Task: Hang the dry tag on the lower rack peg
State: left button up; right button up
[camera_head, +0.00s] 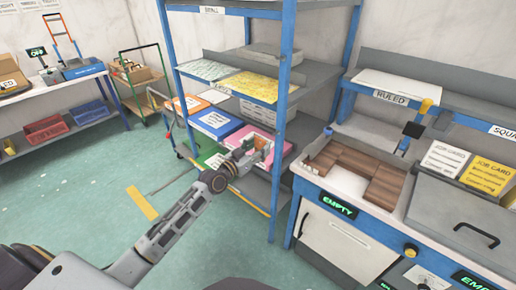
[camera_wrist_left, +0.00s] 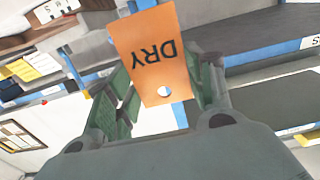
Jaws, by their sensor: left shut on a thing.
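My left gripper (camera_head: 252,156) is shut on the orange dry tag (camera_wrist_left: 148,45). In the left wrist view the tag stands out between the green finger pads (camera_wrist_left: 122,92), its lettering DRY upside down and its round hole near the palm. In the head view the tag (camera_head: 266,151) is small and partly hidden by the fingers. The gripper is at the front of the blue-posted rack (camera_head: 284,95), near its middle shelves. I cannot make out the lower rack peg in either view. My right gripper is not in view.
Coloured trays, among them a blue one (camera_head: 217,121), fill the rack shelf beside the gripper. A green trolley (camera_head: 143,85) stands behind left. The floor at left is mostly clear.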

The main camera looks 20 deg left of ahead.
aim_at(278, 135)
pick_arm(q)
jog(key=shift+w, duration=0.15)
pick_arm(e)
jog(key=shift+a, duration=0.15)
pick_arm(q)
jog(key=shift+w+d, duration=0.1)
jog(key=shift+w, duration=0.05)
jog(key=shift+x, duration=1.05)
jog(key=shift+b+x, duration=0.45)
jog(key=shift+x, duration=0.3)
jog(key=shift+f+b+x, duration=0.2)
jog(key=shift+b+x, duration=0.2)
jog(key=shift+x, duration=0.65)
jog(key=shift+f+b+x, duration=0.2)
jog(key=shift+b+x, duration=0.15)
jog(key=shift+x, duration=0.7)
jog(key=shift+w+d+f+b, duration=0.15)
jog(key=shift+w+f+b, duration=0.15)
jog(key=shift+w+b, duration=0.15)
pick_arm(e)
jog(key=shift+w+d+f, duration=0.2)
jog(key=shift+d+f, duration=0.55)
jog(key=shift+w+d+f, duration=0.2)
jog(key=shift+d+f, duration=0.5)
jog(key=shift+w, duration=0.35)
